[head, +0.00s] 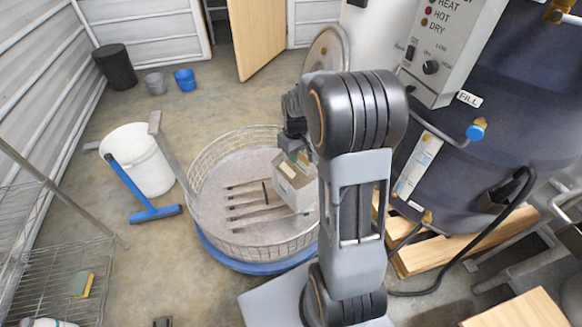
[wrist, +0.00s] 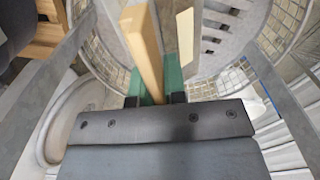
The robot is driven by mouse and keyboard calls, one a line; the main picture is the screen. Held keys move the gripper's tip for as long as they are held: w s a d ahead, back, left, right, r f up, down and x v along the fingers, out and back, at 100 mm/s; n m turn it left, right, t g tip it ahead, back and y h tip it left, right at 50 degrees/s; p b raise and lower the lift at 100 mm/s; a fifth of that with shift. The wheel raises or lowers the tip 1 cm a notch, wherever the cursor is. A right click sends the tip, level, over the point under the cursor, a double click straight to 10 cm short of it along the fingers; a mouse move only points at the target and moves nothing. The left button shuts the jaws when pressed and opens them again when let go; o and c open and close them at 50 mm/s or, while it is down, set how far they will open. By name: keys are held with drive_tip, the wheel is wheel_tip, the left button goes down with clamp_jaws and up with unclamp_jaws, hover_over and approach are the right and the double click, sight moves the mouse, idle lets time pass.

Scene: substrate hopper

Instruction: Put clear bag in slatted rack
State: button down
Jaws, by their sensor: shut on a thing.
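My gripper (head: 298,155) is shut on the clear bag (head: 295,188), a pale, boxy, see-through bag with tan and green showing near its top. It is at the right side of the round mesh basket; I cannot tell whether it touches the basket floor. In the wrist view, my green-padded fingers (wrist: 158,88) close around a tan strip at the bag's top (wrist: 142,50). The only rack-like thing I see is a wire rack (head: 60,275) of thin bars at the lower left, with a green and yellow sponge (head: 82,284) on it.
The round mesh basket (head: 215,165) has dark slots in its floor and a blue base. A white bucket (head: 140,165) and a blue squeegee (head: 140,190) stand left of it. A dark tank (head: 490,130) and wood planks (head: 440,250) are at right.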

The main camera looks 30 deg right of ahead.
drive_tip(key=w+f, duration=0.1)
drive_tip(key=w, duration=0.2)
drive_tip(key=w+f+b, duration=0.1)
drive_tip(key=w, duration=0.1)
drive_tip(key=shift+w+d+f, duration=0.3)
drive_tip(key=shift+d, duration=0.05)
drive_tip(key=w+f+b, duration=0.2)
drive_tip(key=w+f, duration=0.2)
drive_tip(key=f, duration=0.4)
drive_tip(key=shift+w+d+f+b, duration=0.25)
drive_tip(key=shift+w+d+b, duration=0.05)
drive_tip(key=shift+w+d, duration=0.05)
drive_tip(key=shift+f, duration=0.15)
drive_tip(key=c, duration=1.2)
unclamp_jaws()
drive_tip(key=shift+s+f, duration=0.1)
drive_tip(key=shift+o, duration=0.2)
